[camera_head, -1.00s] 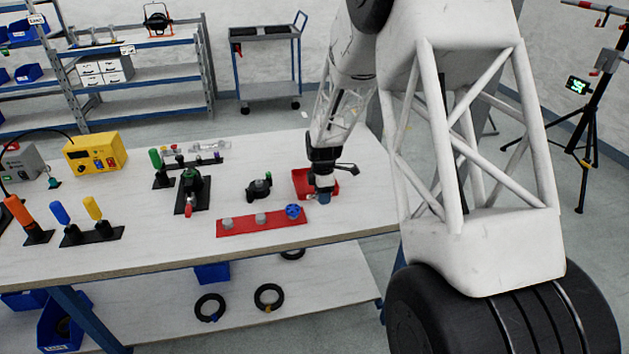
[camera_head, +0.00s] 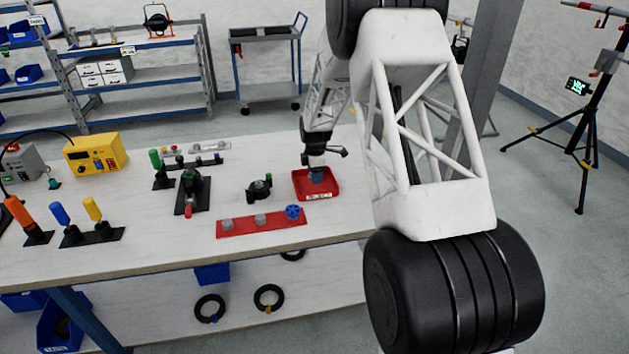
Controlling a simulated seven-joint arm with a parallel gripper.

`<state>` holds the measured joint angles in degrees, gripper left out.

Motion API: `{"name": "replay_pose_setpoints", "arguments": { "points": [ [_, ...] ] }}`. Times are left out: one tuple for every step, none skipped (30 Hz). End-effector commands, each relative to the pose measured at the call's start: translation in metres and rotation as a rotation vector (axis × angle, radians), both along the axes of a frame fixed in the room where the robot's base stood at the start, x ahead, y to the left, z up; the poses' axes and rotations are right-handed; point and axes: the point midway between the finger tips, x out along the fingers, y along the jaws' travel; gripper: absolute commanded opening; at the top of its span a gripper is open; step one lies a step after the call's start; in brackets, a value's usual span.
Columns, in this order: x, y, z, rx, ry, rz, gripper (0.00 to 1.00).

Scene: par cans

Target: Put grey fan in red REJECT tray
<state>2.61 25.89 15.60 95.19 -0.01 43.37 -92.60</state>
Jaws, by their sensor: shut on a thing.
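The red REJECT tray (camera_head: 330,191) sits on the white table, right of the middle, with a white label on its front wall. My gripper (camera_head: 316,175) is above the tray's inside, pointing down. It is shut on a small, dark grey-blue thing, which I take to be the grey fan. Its outline is mostly hidden by the fingers and too small to make out. I cannot tell whether it touches the tray floor.
A red strip (camera_head: 240,229) with two grey pieces and a blue wheel (camera_head: 293,211) lies in front of the tray. A black round device (camera_head: 259,189) stands to its left. Tools and a yellow box (camera_head: 96,153) stand further left.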

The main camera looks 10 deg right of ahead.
Motion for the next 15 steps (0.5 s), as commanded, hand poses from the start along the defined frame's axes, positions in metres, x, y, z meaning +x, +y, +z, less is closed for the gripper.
{"name": "replay_pose_setpoints", "arguments": {
  "points": [
    [0.0037, -0.0001, -0.0001, 0.0, 0.0, 0.0, 0.29],
    [0.0054, -0.0002, -0.0002, 0.0, 0.0, 0.0, 0.29],
    [0.0071, -0.0003, -0.0003, 0.0, 0.0, 0.0, 0.29],
    [0.008, -0.0003, -0.0005, 0.0, 0.0, 0.0, 0.29],
    [0.0087, -0.0004, -0.0006, 0.0, 0.0, 0.0, 0.29],
    [0.0093, -0.0004, -0.0005, 0.0, 0.0, 0.0, 0.29],
    [0.0095, -0.0004, -0.0005, 0.0, 0.0, 0.0, 0.29],
    [0.0096, -0.0004, -0.0004, 0.0, 0.0, 0.0, 0.29],
    [0.0096, -0.0004, -0.0004, 0.0, 0.0, 0.0, 0.29],
    [0.0095, -0.0004, -0.0004, 0.0, 0.0, 0.0, 0.29],
    [0.0094, -0.0004, -0.0004, 0.0, 0.0, 0.0, 0.29],
    [0.0094, -0.0004, -0.0004, 0.0, 0.0, 0.0, 0.29],
    [0.0094, -0.0004, -0.0005, 0.0, 0.0, 0.0, 0.29],
    [0.0093, -0.0004, -0.0005, 0.0, 0.0, 0.0, 0.29],
    [0.0093, -0.0004, -0.0009, 0.0, 0.0, 0.0, 0.29]
  ]
}}
